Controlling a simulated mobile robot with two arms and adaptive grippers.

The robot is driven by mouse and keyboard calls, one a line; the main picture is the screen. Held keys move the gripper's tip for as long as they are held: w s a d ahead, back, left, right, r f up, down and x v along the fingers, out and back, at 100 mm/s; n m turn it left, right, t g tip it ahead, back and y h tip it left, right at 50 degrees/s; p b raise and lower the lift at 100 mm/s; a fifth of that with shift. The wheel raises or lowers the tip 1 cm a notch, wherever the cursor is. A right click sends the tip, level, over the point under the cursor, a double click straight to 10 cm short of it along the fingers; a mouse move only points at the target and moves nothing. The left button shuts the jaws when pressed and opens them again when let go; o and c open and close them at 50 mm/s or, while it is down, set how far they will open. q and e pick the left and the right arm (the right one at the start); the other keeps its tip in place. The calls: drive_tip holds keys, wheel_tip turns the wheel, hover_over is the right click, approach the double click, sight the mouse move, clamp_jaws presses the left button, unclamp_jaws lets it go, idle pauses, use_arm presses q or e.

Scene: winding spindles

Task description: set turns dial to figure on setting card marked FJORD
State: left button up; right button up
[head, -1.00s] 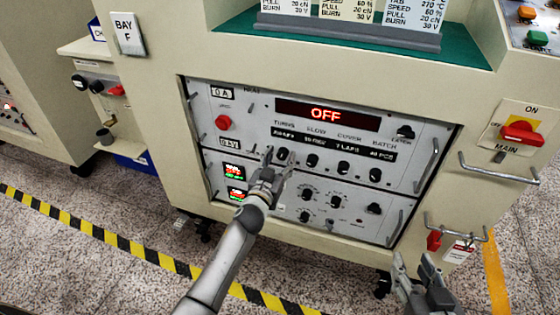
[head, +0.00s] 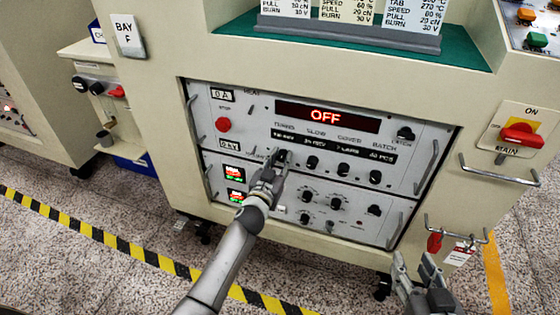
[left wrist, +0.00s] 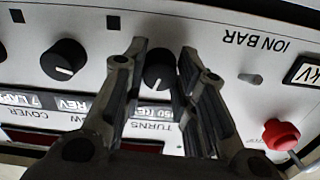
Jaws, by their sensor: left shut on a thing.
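The turns dial, a black knob (left wrist: 158,72) with a white pointer line, is on the upper panel under the TURNS label. My left gripper (head: 278,158) is shut on it, one finger on each side, and hides much of it in the head view. The small TURNS readout (left wrist: 153,109) is partly covered by a finger in the left wrist view, so its figure is not fully legible. Setting cards (head: 347,8) stand in a grey holder; their tops are cut off and no FJORD name shows. My right gripper (head: 416,266) is open and empty at lower right.
More black knobs for slow, cover and batch (head: 343,170) sit right of the dial. A red display (head: 326,116) reads OFF. A red stop button (head: 223,124) is at left. A red main switch (head: 522,134) and metal handles (head: 500,176) are at right.

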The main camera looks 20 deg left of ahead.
use_arm(q)
drive_tip(key=m, duration=0.5)
drive_tip(key=shift+m, duration=0.3)
drive_tip(key=m, duration=0.2)
drive_tip(key=shift+m, duration=1.9)
use_arm(e)
drive_tip(key=shift+w+a+r+t, duration=0.15)
drive_tip(key=shift+w+r+t, duration=0.1)
drive_tip(key=shift+r+t, duration=0.35)
use_arm(q)
drive_tip(key=shift+m, duration=0.3)
drive_tip(key=o, duration=1)
drive_tip(key=shift+o, duration=0.2)
